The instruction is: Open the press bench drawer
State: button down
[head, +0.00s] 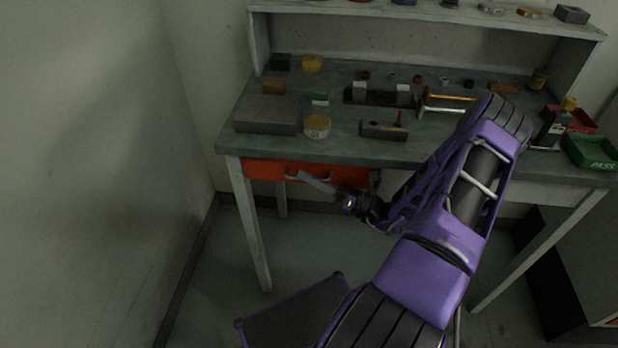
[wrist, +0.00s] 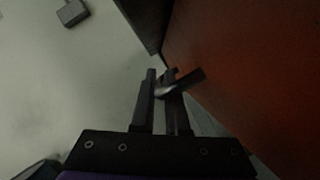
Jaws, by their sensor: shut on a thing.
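The press bench drawer has an orange front (head: 265,170) under the left part of the bench top in the head view. It looks about flush with the bench, with no drawer inside showing. In the wrist view the orange front (wrist: 245,60) fills the right side. My gripper (head: 312,180) is at the drawer front, and its fingers show in the wrist view (wrist: 161,82). They are shut on the drawer handle (wrist: 188,82), a short metal bar. Part of the handle and the right part of the drawer are hidden by my gripper and arm in the head view.
The bench top (head: 345,150) carries a grey block (head: 266,115), a round tin (head: 316,126), a hammer-like tool (head: 450,97) and a green PASS tray (head: 592,151). A wall stands to the left. The floor below the drawer is clear around the bench leg (head: 253,235).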

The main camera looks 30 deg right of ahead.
jog(key=shift+s, duration=0.15)
dwell(0.5)
jog(key=s+a+p, duration=0.1)
jog(key=s+a, duration=0.5)
jog(key=s, duration=0.3)
jog(key=s+a+p, duration=0.2)
jog(key=s+a, duration=0.4)
jog(key=s, duration=0.3)
jog(key=shift+a, duration=0.15)
jog(key=c, duration=1.2)
grip_release()
jog(key=b+v, duration=0.1)
jog(key=v, duration=1.6)
jog(key=shift+s+b, duration=0.2)
jog(key=shift+b, duration=0.1)
